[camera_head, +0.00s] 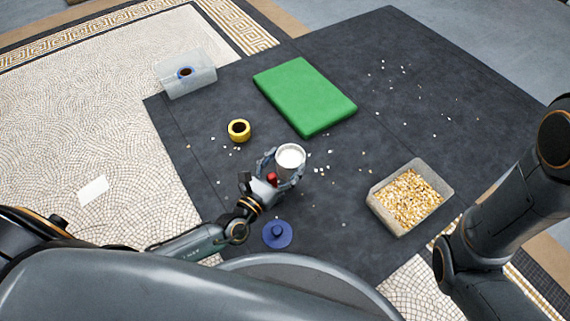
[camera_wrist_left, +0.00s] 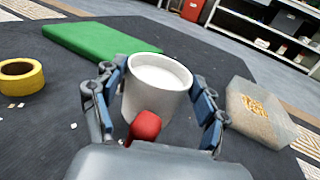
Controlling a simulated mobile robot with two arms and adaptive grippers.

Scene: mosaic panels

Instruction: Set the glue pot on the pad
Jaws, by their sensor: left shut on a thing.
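The glue pot is a white round pot (camera_head: 291,157) with white contents. My left gripper (camera_head: 279,169) is shut on it, with a finger on each side. In the left wrist view the pot (camera_wrist_left: 158,84) is upright between the blue-padded fingers, and a red part shows in front of it. I cannot tell how high it is above the dark mat. The green pad (camera_head: 304,96) lies flat beyond the pot, apart from it; it also shows in the left wrist view (camera_wrist_left: 90,41). My right gripper is not in view.
A yellow tape roll (camera_head: 239,130) lies left of the pad. A blue knobbed disc (camera_head: 277,233) lies near me, and a tray of yellowish pieces (camera_head: 446,196) stands right. Small chips are scattered on the dark mat (camera_head: 380,130).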

